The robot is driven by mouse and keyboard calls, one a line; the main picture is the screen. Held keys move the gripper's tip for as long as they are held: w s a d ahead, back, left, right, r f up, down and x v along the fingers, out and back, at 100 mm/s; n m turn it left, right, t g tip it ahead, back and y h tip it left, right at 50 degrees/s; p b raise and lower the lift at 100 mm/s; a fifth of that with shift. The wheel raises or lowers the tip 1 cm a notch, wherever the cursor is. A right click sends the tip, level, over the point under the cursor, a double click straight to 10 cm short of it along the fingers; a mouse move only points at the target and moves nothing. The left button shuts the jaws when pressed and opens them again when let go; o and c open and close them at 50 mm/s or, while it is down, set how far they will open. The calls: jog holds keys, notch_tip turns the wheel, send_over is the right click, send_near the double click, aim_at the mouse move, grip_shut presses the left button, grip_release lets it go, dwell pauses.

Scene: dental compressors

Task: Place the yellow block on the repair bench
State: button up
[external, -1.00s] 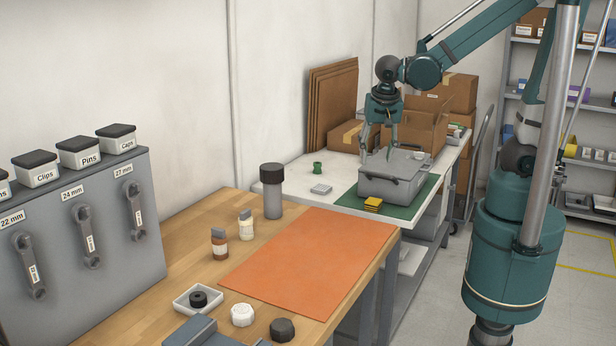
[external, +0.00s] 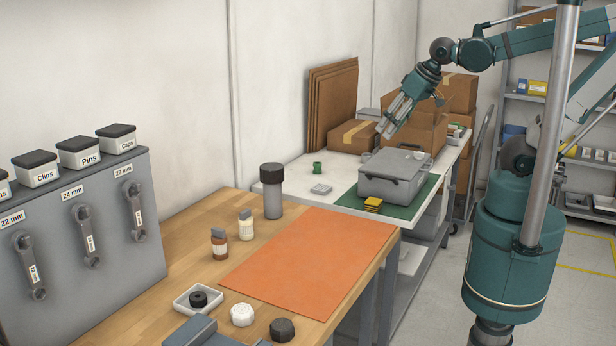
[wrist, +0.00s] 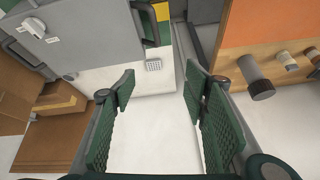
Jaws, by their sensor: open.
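The yellow block (external: 373,204) sits on the green mat (external: 345,201) on the white table, at the near-left corner of the grey case (external: 385,184). It also shows as a small yellow patch at the top of the wrist view (wrist: 162,11). The repair bench (external: 190,262) is the wooden-topped bench in the foreground, with an orange mat (external: 310,258) on it. My gripper (external: 386,128) is open and empty, tilted down to the left, in the air above the case. In the wrist view its spread fingers (wrist: 160,88) have bare white table between them.
The case has a raised handle. A green spool (external: 318,169) and a small grey block (external: 321,189) lie left of it. Cardboard boxes (external: 425,130) stand behind. The bench holds a dark-capped cylinder (external: 273,195) and small bottles; most of the orange mat is clear.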

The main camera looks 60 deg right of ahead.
jog(key=shift+s+d+r+n+t, duration=0.2)
jog(key=shift+s+r+n+t, duration=0.1)
jog(key=shift+r+n, duration=0.2)
jog(key=shift+s+d+r+n+t, duration=0.2)
jog(key=shift+s+r+n+t, duration=0.15)
jog(key=shift+n, duration=0.25)
jog(key=shift+o, duration=0.5)
jog(key=shift+w+r, duration=0.1)
jog(key=shift+r, duration=2.55)
jog(key=w+a+m+g+h+b, duration=0.2)
jog(key=w+a+m+g+h, duration=0.35)
jog(key=m, duration=1.25)
notch_tip(320, 180, down, 26)
jog(key=g+y, duration=0.1)
jog(key=shift+a+f+g, duration=0.15)
jog(key=shift+f+g, duration=0.05)
jog(key=shift+g, duration=0.2)
